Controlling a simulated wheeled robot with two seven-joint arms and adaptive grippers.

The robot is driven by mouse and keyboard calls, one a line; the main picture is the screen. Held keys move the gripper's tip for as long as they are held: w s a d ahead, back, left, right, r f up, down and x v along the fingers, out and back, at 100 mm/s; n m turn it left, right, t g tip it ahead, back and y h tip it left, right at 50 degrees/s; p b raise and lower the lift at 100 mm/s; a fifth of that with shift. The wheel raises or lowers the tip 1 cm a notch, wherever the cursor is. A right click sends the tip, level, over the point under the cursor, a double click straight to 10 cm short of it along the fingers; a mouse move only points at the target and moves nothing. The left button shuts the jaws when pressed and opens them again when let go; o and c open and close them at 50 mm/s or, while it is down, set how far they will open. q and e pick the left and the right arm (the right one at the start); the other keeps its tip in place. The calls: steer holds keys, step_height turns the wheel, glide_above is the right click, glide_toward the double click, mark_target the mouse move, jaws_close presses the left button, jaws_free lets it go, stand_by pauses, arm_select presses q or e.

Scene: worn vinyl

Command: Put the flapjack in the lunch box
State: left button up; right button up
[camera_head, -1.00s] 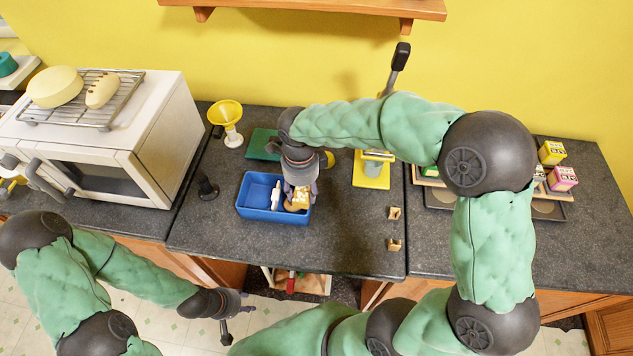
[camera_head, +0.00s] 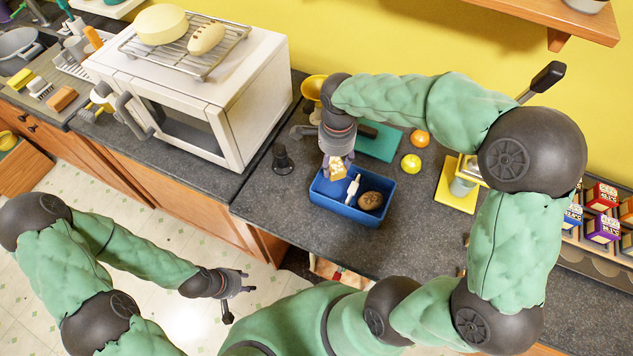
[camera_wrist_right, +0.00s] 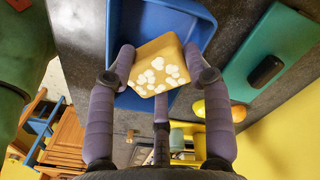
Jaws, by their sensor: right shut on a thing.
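The flapjack (camera_head: 338,169) is a golden-brown block with white dots on top. My right gripper (camera_head: 336,158) is shut on it. In the right wrist view the flapjack (camera_wrist_right: 158,66) sits between the purple fingers, over the blue lunch box (camera_wrist_right: 196,22). In the head view it is at the back left part of the lunch box (camera_head: 345,211); I cannot tell if it touches the floor of the box. A white item (camera_head: 353,187) and a brown round item (camera_head: 371,201) lie inside the box. My left gripper (camera_head: 236,293) is open and empty, low in front of the counter.
A green board (camera_head: 380,142) with a dark handle lies behind the box. An orange (camera_head: 420,138) and a yellow fruit (camera_head: 411,163) are behind right. A black object (camera_head: 283,160) stands left of the box, near the white oven (camera_head: 200,110).

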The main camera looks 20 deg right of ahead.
mark_target(335, 170)
step_height(335, 170, down, 4)
steer(key=shift+s+d+b, duration=0.1)
steer(key=shift+s+b, duration=0.05)
steer(key=shift+b, duration=0.25)
step_height(335, 170, down, 6)
steer(key=shift+r+b, duration=0.1)
steer(key=shift+b, duration=0.45)
steer(key=shift+r, duration=0.1)
steer(key=shift+f, duration=0.25)
steer(key=o, duration=0.9)
steer(key=shift+r, duration=0.1)
